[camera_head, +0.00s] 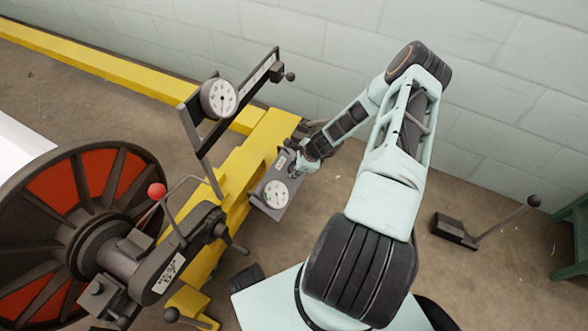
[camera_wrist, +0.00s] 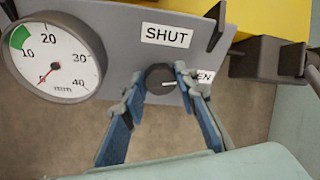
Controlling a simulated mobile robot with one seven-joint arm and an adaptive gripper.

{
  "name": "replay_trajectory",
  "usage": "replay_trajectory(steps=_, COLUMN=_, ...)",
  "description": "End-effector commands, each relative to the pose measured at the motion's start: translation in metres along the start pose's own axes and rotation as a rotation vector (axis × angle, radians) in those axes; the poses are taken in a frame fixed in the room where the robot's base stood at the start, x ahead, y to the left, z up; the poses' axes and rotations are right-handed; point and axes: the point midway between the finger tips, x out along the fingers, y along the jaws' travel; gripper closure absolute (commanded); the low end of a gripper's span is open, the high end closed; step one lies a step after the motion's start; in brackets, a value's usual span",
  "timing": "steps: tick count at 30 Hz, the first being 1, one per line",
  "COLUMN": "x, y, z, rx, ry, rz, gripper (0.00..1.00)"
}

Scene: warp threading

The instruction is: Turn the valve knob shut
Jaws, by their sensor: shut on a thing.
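The valve knob (camera_wrist: 159,77) is a dark round knob on a grey panel (camera_wrist: 125,50) in the wrist view. A white mark on it points right, toward a partly hidden label ending in "EN" (camera_wrist: 205,76). A "SHUT" label (camera_wrist: 166,35) is above the knob. My gripper (camera_wrist: 160,82) is shut on the knob, with one blue-padded finger on each side. In the head view my gripper (camera_head: 299,164) is at the panel's upper right edge and hides the knob.
A dial gauge (camera_wrist: 55,57) marked in mm is left of the knob, its red needle near 0. In the head view are a yellow beam (camera_head: 235,175), a large red-and-black wheel (camera_head: 75,210), a crank with a red ball (camera_head: 157,190), and a floor lever (camera_head: 455,231) at right.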

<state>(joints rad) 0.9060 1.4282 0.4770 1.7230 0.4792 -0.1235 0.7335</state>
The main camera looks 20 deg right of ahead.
Motion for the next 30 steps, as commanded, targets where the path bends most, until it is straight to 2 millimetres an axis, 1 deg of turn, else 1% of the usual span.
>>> replay_trajectory(steps=30, x=0.0020, y=0.0053, z=-0.0030, rx=-0.938, ry=-0.001, rz=-0.199, gripper=0.97)
